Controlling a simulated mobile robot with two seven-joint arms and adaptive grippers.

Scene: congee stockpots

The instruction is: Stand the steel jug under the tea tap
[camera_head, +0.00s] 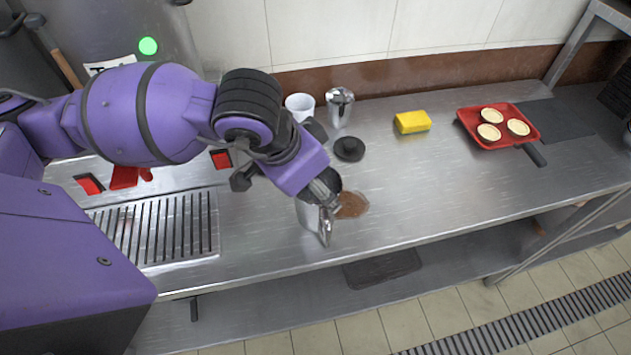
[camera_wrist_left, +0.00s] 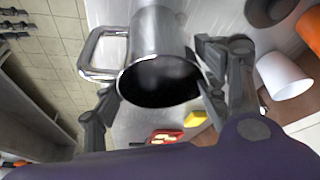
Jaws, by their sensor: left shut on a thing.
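The steel jug (camera_head: 307,214) is near the front edge of the counter, mostly hidden under my left gripper (camera_head: 322,190) in the head view. In the left wrist view the jug (camera_wrist_left: 160,35) shows its dark open mouth and a loop handle on the left. My left gripper (camera_wrist_left: 156,100) is shut on the jug, a finger on each side. I cannot tell whether the jug touches the counter. A steel body with a green light (camera_head: 148,46), perhaps the tea urn, stands at the back left. The tea tap cannot be made out; my left arm covers that area. My right gripper is not in view.
A slatted drip grate (camera_head: 155,230) lies left of the jug. A brown spill (camera_head: 352,204) is beside the jug. Behind are a white cup (camera_head: 299,104), a steel vessel (camera_head: 340,106), a black disc (camera_head: 349,148). A yellow sponge (camera_head: 412,122) and red tray (camera_head: 478,122) lie right.

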